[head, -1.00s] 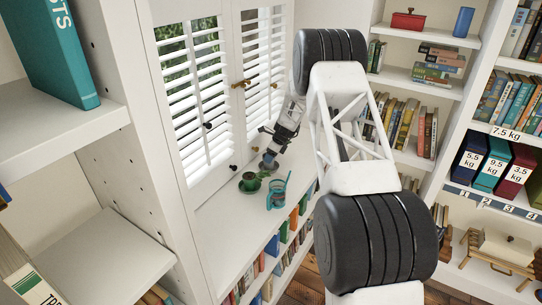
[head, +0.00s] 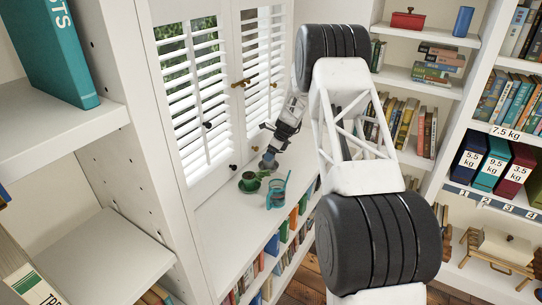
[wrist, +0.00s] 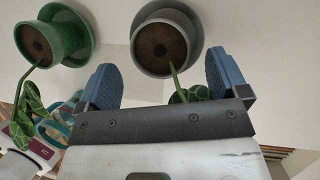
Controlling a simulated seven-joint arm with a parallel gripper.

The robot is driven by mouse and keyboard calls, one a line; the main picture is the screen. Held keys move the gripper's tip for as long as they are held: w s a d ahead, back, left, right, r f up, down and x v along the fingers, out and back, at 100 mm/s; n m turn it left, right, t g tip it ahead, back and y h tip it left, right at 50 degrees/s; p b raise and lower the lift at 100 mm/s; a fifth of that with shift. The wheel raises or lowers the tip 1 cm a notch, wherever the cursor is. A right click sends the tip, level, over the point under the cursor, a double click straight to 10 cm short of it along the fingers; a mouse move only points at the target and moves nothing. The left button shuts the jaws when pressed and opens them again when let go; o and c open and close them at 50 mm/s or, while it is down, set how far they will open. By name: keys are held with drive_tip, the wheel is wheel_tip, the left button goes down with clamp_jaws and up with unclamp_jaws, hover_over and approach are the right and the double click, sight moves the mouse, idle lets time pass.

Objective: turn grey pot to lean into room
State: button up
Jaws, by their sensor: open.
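The grey pot (wrist: 163,48) stands on its grey saucer in the wrist view, with brown soil and a green stem leaning toward my gripper, its leaves partly hidden behind the gripper body. My gripper (wrist: 164,82) is open, its blue fingers apart to either side of the stem. The pot lies just beyond the fingertips, and nothing is held. In the head view my gripper (head: 268,162) hangs over the white sill beside the shutters and largely hides the grey pot.
A green pot (wrist: 40,42) with a plant stands on a green saucer beside the grey one; it also shows in the head view (head: 249,181). The sill's near left (head: 222,218) is clear.

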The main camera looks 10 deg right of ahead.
drive_tip(key=shift+v, duration=3)
drive_tip(key=shift+r, duration=0.1)
drive_tip(key=s+a+r+n+h, duration=0.1)
drive_tip(key=s+a+r+n, duration=0.25)
drive_tip(key=s+r, duration=0.65)
drive_tip(key=s+a+r+n, duration=0.2)
drive_tip(key=s+r+n, duration=0.3)
drive_tip(key=s+r, duration=0.5)
drive_tip(key=s+a+r+n+h, duration=0.15)
drive_tip(key=s+r+n, duration=0.25)
drive_tip(key=s+r, duration=0.65)
drive_tip(key=s+a+f+n+t+h, duration=0.1)
drive_tip(key=s+n, duration=1.1)
drive_tip(key=s, duration=2.6)
drive_tip(key=shift+s+a+f+h, duration=0.25)
drive_tip(key=shift+a+f+h, duration=0.3)
drive_tip(key=shift+a+f, duration=0.25)
